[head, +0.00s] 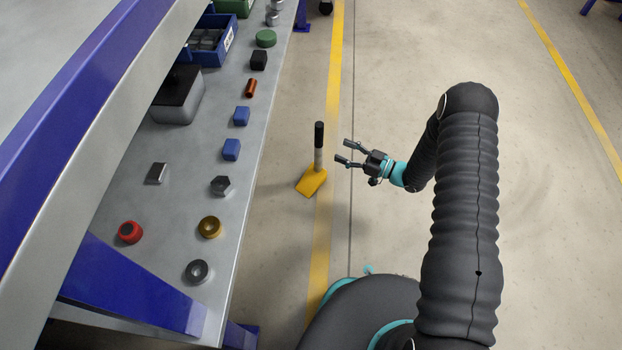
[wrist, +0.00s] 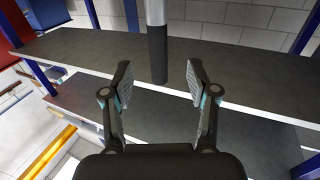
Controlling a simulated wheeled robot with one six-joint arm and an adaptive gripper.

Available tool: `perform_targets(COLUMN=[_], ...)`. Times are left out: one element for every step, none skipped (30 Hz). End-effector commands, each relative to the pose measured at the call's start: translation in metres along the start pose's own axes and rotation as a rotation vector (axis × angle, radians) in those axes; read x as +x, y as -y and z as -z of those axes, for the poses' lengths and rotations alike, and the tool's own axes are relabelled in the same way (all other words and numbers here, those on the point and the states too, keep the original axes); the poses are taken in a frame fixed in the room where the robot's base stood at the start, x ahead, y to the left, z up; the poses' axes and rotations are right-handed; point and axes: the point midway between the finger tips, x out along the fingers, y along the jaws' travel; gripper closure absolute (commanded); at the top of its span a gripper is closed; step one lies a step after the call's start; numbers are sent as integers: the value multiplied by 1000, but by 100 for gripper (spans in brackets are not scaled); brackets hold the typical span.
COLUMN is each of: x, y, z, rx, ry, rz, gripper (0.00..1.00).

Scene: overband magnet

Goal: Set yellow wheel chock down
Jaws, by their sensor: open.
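The yellow wheel chock (head: 312,181) has a yellow base and an upright pole handle, white below with a black grip on top. In the head view it appears to stand on the floor at the left edge of the yellow line, beside the bench. My gripper (head: 344,150) is open and empty, just right of the handle, with its fingers pointing at it. In the wrist view the handle's black grip (wrist: 158,55) shows beyond and between the open fingertips (wrist: 158,82), with a gap on both sides. The chock's yellow base is not visible there.
A grey bench (head: 180,225) runs along the left, holding blue blocks (head: 232,149), a red knob (head: 130,232), a brass ring (head: 209,227) and other small parts. A blue bin (head: 210,45) stands farther back. The floor right of the yellow line (head: 329,110) is clear around my arm.

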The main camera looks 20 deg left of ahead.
Motion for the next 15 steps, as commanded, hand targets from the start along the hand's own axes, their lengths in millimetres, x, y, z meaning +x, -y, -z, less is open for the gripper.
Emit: perform_targets(x=[11,16,22,27,31,35,38,41,43,45,46,47,48,49,51], y=[1,1,1,1,0,0,0,0,0,0,-1,-1,-1,-1,-1], z=[0,-1,-1,-1,-1,0,0,0,0,0,0,0,0,0,0], rx=[-2,-2,-2,-2,-1,-1,-1,-1,-1,-1,-1,-1,-1,-1,-1], ry=[0,1,1,1,1,1,1,1,1,1,1,1,1,1,1], rz=[4,3,2,3,2,0,0,0,0,-1,-1,-2,-2,-2,-2], gripper=[41,41,41,41,41,41,41,41,41,41,41,41,41,41,41])
